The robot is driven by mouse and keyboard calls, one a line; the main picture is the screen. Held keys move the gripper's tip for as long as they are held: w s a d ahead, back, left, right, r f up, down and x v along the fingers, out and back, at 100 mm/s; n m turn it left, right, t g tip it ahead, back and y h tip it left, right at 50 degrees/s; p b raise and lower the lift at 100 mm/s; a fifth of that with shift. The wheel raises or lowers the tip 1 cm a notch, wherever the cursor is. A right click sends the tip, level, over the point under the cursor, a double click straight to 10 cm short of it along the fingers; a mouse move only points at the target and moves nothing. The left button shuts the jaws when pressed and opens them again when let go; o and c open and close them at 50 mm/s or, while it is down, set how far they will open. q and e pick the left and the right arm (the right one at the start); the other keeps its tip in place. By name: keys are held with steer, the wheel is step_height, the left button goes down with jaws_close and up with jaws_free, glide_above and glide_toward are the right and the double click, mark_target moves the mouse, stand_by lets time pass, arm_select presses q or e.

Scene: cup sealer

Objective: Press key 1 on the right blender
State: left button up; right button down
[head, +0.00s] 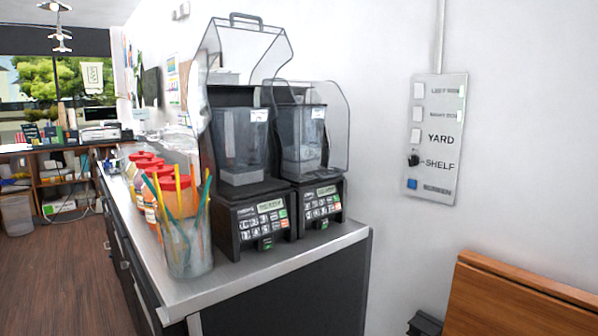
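Two blenders stand side by side on a metal-topped counter. The numbers on the keys are too small to read. The left blender (243,160) has a similar keypad (262,222) and a taller open hood. Neither of my grippers is in the head view.
A clear container of colored straws (186,245) stands at the counter's front left, near the left blender. Red-lidded jars (150,165) line the counter behind it. A wall switch panel (437,138) is at right, above a wooden piece (520,300). Bare counter (300,252) lies before the blenders.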

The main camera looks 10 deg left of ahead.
arm_select(q)
jaws_close()
steer(key=shift+a, duration=0.1)
stand_by(1.4)
